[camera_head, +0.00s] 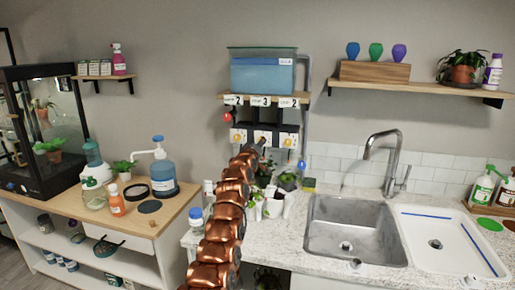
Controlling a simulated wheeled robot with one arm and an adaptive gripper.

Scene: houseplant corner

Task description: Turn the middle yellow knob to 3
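A row of three pale dial plates with small yellow knobs is mounted on dark units on the back wall, below a shelf holding a blue water tank (263,75). The left dial (238,135) and the right dial (288,140) show beside my arm. The middle dial (263,134) is mostly covered by my gripper (261,143), so its knob and setting cannot be read. Cards above read 2, 3 (261,101) and 2; the middle card reads 3. My gripper is at the middle dial; contact and finger opening cannot be made out.
Small potted plants (288,181) and white pots stand on the counter below the dials. A sink (355,230) with a tall faucet (388,160) is to the right. A wooden-topped cabinet (120,222) with bottles stands left. A red ball (227,117) is beside the left unit.

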